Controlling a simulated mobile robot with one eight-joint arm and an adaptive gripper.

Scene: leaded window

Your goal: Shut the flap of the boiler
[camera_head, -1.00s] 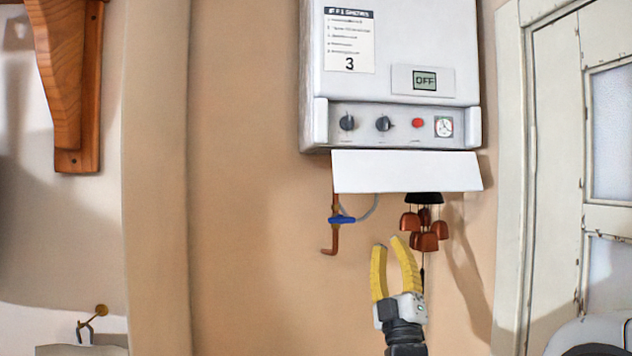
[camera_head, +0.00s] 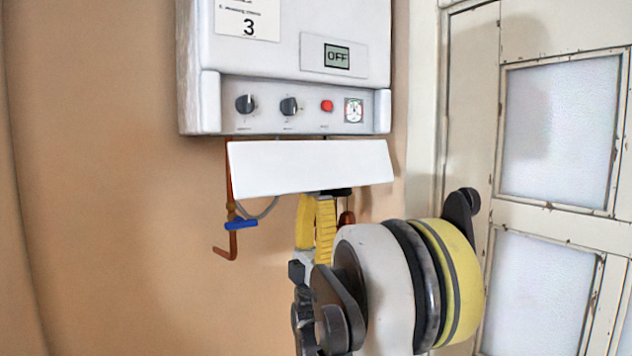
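The white boiler (camera_head: 290,45) hangs on the wall, with a display reading OFF. Its flap (camera_head: 310,166) is open: the white panel is lowered below the control strip (camera_head: 300,105), leaving the knobs, red button and gauge exposed. My gripper (camera_head: 315,200) has yellow fingers pointing up, with the tips at the flap's lower edge in the picture. Whether they touch the flap or are under it, I cannot tell. The fingers show close side by side, and their gap is unclear from this angle. Nothing is seen held.
A copper pipe with a blue valve handle (camera_head: 241,224) hangs below the boiler at left. A door with frosted panes (camera_head: 560,130) stands at right. The wall left of the boiler is clear.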

